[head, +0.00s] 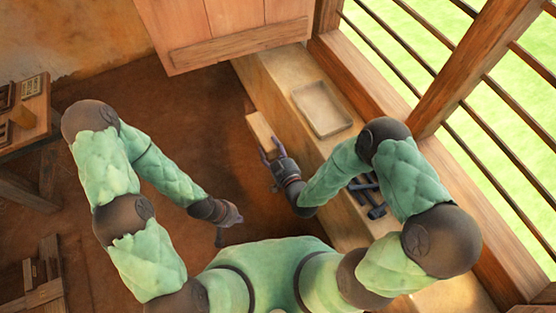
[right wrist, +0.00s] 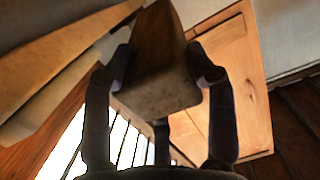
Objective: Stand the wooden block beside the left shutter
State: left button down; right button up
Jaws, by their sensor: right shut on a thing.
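The wooden block (head: 260,127) is held by my right gripper (head: 271,146), beside the inner edge of the window ledge. In the right wrist view the block (right wrist: 160,75) sits between the fingers of the right gripper (right wrist: 165,75), its end face towards the camera. The left shutter (head: 235,30) is a swung-open wooden panel with a cross batten, beyond the block at the top. It also shows behind the block in the right wrist view (right wrist: 235,75). My left gripper (head: 229,229) is empty, low over the brown floor, with its fingers apart.
A shallow tray (head: 312,92) lies on the pale window ledge (head: 262,72), right of the block. Dark objects (head: 372,200) lie farther down the ledge, partly behind my right arm. A barred window (head: 430,70) runs along the right. A wooden table (head: 32,130) stands at the left.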

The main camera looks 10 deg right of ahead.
aim_at(263, 134)
jog(key=b+x, duration=0.1)
jog(key=x, duration=0.3)
jog(key=shift+f, duration=0.1)
pick_arm(q)
jog(key=shift+f+b, duration=0.55)
jog(key=shift+f, duration=0.6)
pick_arm(e)
jog(key=shift+s+f, duration=0.1)
jog(key=shift+f, duration=0.3)
